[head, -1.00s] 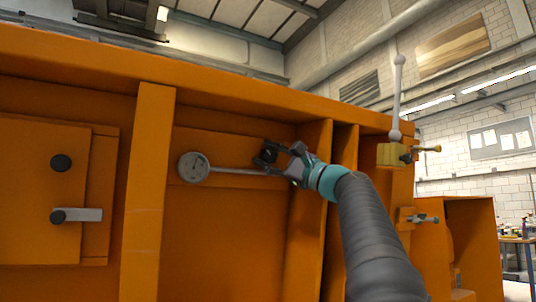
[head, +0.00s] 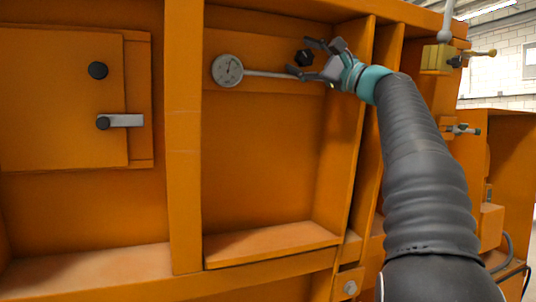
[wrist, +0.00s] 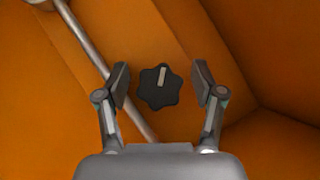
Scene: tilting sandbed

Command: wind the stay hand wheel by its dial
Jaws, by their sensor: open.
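The dial (head: 227,70) is a round white gauge with a needle, on the orange panel left of my gripper. A thin grey rod runs right from it towards my gripper. The stay hand wheel (head: 304,58) is a small black lobed knob on the same panel. In the wrist view the hand wheel (wrist: 160,87) shows a pale bar marker on its face, pointing nearly straight up. My gripper (head: 312,59) is open, and its fingers (wrist: 163,85) stand on either side of the hand wheel, with gaps on both sides. The rod (wrist: 100,62) passes behind the left finger.
A hatch (head: 62,100) with a black knob and a grey latch (head: 122,120) is at the left. Vertical orange ribs flank the bay. A yellow block with a lever (head: 437,58) and a smaller tap-like fitting (head: 460,129) are at the right.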

